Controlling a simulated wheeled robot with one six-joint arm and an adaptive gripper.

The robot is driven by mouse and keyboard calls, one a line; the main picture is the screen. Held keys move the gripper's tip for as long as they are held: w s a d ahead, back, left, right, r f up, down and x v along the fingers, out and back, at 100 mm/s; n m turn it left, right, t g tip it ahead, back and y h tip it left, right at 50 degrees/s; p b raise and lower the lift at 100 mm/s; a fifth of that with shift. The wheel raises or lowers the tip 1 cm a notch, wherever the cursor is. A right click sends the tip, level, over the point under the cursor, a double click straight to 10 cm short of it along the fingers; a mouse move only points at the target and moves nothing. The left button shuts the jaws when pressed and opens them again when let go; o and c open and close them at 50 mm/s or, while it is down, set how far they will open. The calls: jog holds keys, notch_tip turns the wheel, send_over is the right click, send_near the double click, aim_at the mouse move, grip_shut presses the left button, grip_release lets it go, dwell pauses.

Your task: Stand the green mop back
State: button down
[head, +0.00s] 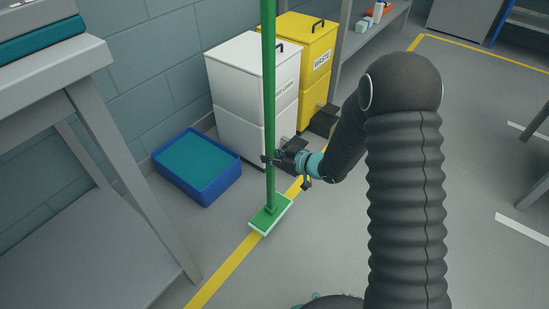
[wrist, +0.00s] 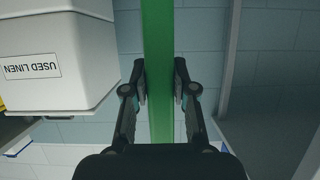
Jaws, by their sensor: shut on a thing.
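The green mop (head: 269,100) stands nearly upright in the head view, its handle running out of the top of the picture. Its flat green head with a pale edge (head: 270,214) is at the floor, over the yellow floor line; I cannot tell whether it touches. My gripper (head: 270,159) is shut on the lower part of the handle. In the wrist view the handle (wrist: 157,60) runs between the two fingers of my gripper (wrist: 160,82). The handle hides part of the white bin behind it.
A white used-linen bin (head: 231,76) and a yellow waste bin (head: 298,42) stand by the wall. A blue tray (head: 208,197) lies on the floor left of the mop. A grey table (head: 60,62) stands at left. Open floor (head: 490,130) lies at right.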

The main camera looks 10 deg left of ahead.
jog(key=shift+w+a+r, duration=0.1)
jog(key=shift+w+a, duration=0.3)
jog(key=shift+a, duration=0.45)
jog(key=shift+w+a+r, duration=0.1)
jog(key=shift+w+a, duration=0.25)
jog(key=shift+a, duration=0.5)
jog(key=shift+w+a, duration=0.1)
jog(key=shift+a, duration=0.1)
dwell(0.3)
jog(key=w+a, duration=0.2)
jog(key=a, duration=0.4)
jog(key=w+a, duration=0.3)
jog(key=a, duration=0.4)
jog(key=shift+w+a, duration=0.25)
dwell(2.7)
dwell(1.5)
